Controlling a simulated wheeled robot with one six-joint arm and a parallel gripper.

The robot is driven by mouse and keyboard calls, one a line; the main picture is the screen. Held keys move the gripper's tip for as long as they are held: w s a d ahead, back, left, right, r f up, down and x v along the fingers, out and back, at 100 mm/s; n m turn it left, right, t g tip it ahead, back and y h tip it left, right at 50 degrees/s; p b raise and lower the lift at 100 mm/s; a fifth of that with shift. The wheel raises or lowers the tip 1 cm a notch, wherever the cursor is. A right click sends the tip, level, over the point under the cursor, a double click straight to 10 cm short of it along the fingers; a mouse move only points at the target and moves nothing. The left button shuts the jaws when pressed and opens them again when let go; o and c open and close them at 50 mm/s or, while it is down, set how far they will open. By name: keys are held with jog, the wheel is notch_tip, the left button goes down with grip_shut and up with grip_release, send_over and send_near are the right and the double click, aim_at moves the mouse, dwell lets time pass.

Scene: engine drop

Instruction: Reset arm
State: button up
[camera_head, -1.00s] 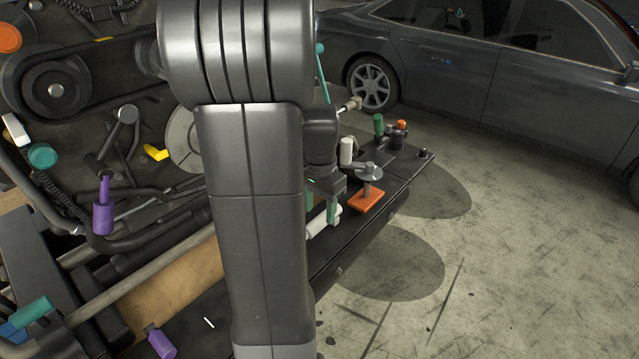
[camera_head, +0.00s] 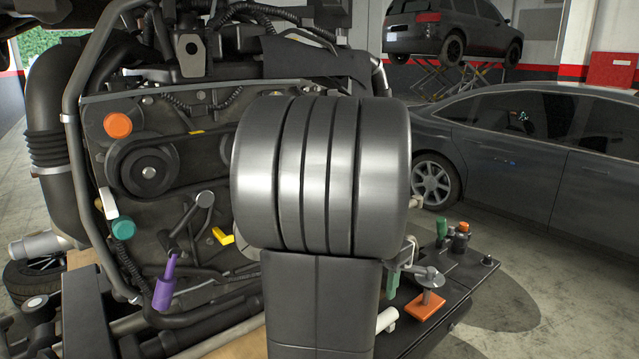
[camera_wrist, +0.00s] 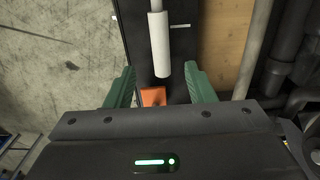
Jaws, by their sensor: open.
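My gripper (camera_wrist: 166,88) shows in the wrist view with its two green fingers spread apart and nothing between them. Below it lie a white cylinder (camera_wrist: 159,45) and part of an orange block (camera_wrist: 153,97) on a dark surface. In the head view my own arm fills the middle and hides most of the gripper; only a green finger (camera_head: 392,280) shows at its right edge, above the dark bench and left of the orange-based stand (camera_head: 425,305).
A large engine (camera_head: 150,170) with purple, teal, yellow and orange parts stands at left. The dark bench (camera_head: 465,275) holds a green bottle (camera_head: 441,232) and an orange-topped jar (camera_head: 461,238). A grey car (camera_head: 540,150) is parked at right, with open floor in front.

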jog(key=f, duration=0.4)
jog(key=f+p, duration=0.1)
jog(key=f, duration=0.8)
jog(key=shift+s+a+f, duration=0.15)
jog(key=shift+s+a, duration=0.1)
jog(key=shift+w+r, duration=0.2)
jog(key=shift+r, duration=0.5)
jog(key=shift+s+r, duration=0.1)
jog(key=shift+r, duration=0.45)
jog(key=shift+f, duration=0.1)
